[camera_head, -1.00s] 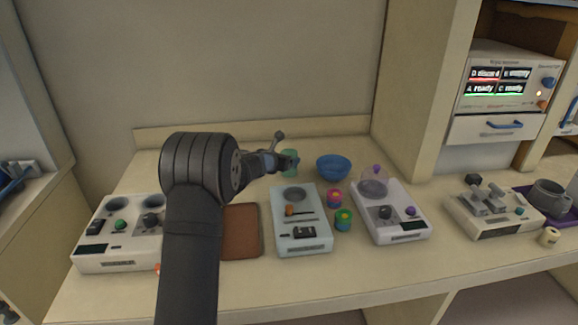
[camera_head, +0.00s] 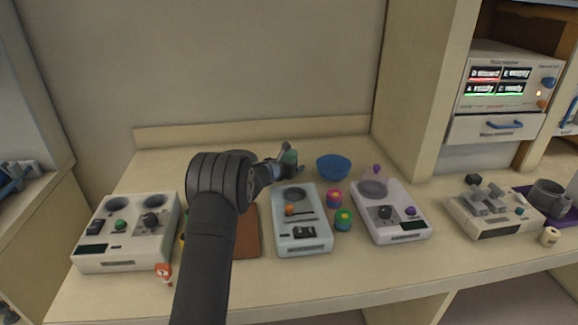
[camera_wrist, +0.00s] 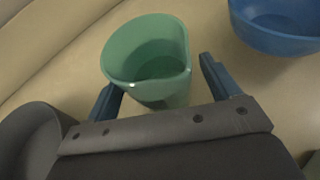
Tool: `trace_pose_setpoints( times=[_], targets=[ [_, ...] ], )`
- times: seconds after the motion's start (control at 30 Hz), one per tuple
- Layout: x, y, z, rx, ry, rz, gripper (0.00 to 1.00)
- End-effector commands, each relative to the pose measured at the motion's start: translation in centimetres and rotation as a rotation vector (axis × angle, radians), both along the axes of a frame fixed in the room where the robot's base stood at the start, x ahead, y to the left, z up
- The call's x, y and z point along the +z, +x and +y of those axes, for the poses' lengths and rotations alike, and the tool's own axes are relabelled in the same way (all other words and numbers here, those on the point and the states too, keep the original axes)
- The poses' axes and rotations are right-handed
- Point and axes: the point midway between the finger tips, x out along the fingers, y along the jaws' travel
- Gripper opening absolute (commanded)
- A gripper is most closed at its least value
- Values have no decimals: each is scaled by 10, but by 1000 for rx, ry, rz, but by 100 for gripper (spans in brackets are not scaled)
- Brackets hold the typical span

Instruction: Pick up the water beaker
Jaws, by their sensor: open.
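A green beaker (camera_wrist: 150,62), open at the top, stands upright on the bench. In the wrist view it is between and just ahead of the two blue fingertips of my gripper (camera_wrist: 158,85). The fingers are spread, one on each side of the beaker, and I see no contact. In the head view the green beaker (camera_head: 289,157) is partly hidden by my gripper (camera_head: 287,167). I cannot tell whether it holds water.
A blue bowl (camera_head: 333,166) stands just right of the beaker. A dark round vessel (camera_wrist: 32,142) is close to the left finger. Nearer are a pale-blue device (camera_head: 301,238), a white device (camera_head: 390,225), two small coloured pots and a brown mat (camera_head: 247,238).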

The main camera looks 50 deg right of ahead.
Motion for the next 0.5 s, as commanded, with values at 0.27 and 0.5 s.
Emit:
trace_pose_setpoints(
  times=[0.27, 0.5],
  targets=[
    [1, 0, 0, 0, 0, 0, 52],
    [1, 0, 0, 0, -1, 0, 30]
  ],
)
